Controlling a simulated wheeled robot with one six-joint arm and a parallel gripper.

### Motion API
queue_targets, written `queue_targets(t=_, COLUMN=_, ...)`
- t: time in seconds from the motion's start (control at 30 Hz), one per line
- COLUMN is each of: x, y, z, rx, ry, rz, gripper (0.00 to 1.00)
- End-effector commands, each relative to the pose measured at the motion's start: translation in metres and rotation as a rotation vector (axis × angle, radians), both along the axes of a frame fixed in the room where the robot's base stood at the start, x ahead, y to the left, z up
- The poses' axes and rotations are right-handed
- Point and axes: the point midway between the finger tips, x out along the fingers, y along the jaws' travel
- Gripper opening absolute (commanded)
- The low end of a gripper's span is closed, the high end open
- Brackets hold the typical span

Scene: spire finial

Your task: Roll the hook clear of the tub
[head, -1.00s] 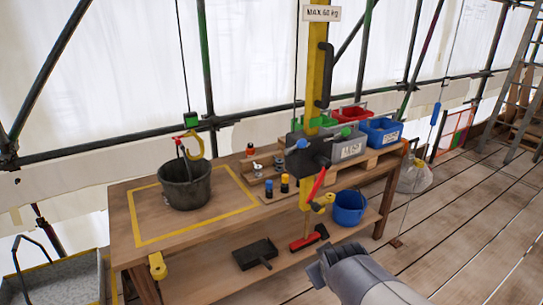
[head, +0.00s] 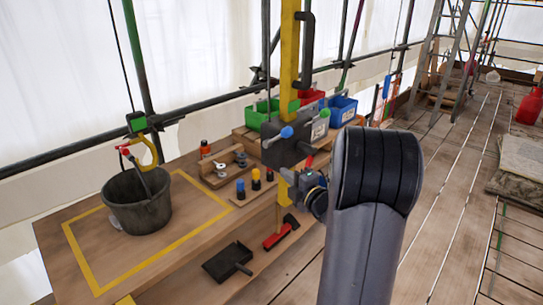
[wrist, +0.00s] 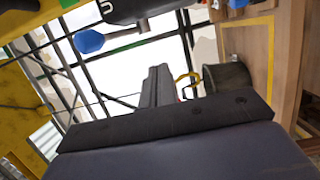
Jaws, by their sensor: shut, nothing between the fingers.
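The yellow hook (head: 149,150), with a red part at its upper left, hangs under a green block (head: 137,122) on a line. It is at the dark tub (head: 130,212), at rim height or a little above. The tub's grey handle slants up by the hook; I cannot tell whether they touch. The tub stands inside a yellow outline on the bench. My gripper (wrist: 158,88) is shut and empty; in the wrist view it points towards the hook (wrist: 187,79) and tub (wrist: 228,76), still apart from them. In the head view it is near the yellow post, partly hidden.
A grey winch box (head: 287,147) with blue and green knobs sits on the yellow post (head: 289,60). Green (head: 262,118), red (head: 312,97) and blue (head: 342,109) bins stand behind it. A dustpan (head: 226,262) and red brush lie on the lower shelf.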

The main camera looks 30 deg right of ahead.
Motion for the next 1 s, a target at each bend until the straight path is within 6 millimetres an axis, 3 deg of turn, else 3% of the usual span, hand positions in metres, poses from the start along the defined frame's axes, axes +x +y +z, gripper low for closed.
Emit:
queue_targets(t=0.53, x=0.1, y=0.01, z=0.004, rx=0.003, ry=0.001, rz=0.0, gripper=0.0)
queue_targets(t=0.73, x=0.106, y=-0.018, z=0.003, rx=0.003, ry=0.001, rz=-0.004, gripper=0.0)
queue_targets(t=1.0, x=0.109, y=-0.027, z=0.001, rx=0.003, ry=0.001, rz=-0.002, gripper=0.0)
